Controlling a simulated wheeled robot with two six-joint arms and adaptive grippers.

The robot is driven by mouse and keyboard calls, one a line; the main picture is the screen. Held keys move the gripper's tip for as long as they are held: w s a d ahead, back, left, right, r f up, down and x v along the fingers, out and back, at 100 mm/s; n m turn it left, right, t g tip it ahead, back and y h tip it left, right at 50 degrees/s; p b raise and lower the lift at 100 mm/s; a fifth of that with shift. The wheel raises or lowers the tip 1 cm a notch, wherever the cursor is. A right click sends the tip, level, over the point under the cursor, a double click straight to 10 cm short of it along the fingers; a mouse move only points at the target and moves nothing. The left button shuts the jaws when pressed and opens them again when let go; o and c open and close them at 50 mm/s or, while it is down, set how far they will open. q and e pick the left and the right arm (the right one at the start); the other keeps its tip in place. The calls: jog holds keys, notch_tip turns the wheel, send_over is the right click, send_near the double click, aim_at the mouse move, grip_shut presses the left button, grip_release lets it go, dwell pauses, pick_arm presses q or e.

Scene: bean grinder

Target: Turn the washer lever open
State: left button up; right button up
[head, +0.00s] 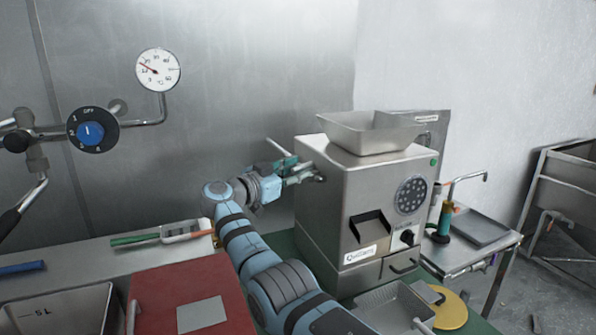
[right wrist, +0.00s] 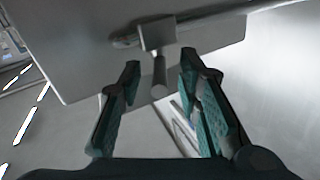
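A metal lever (right wrist: 159,75) shows in the right wrist view. It is a short round rod on a square block (right wrist: 157,33), fixed to a flat grey metal face. I take it to be the washer lever. My right gripper (right wrist: 160,68) is open, with one teal finger on each side of the rod; contact is not clear. In the head view my right gripper (head: 300,171) is at the left side of the grey grinder (head: 337,195), near its upper edge. There the lever is mostly hidden by the gripper. My left gripper is not in view.
A red box (head: 160,289) and a metal basin (head: 65,310) lie at the front left. A green-handled tool (head: 135,240) lies on the counter behind. A metal tray (head: 393,306) and a yellow disc (head: 450,312) sit before the grinder. A gauge (head: 158,69) hangs on the wall.

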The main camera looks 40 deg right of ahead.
jog(key=shift+d, duration=0.35)
jog(key=shift+c, duration=0.3)
grip_shut()
jog(key=shift+p, duration=0.3)
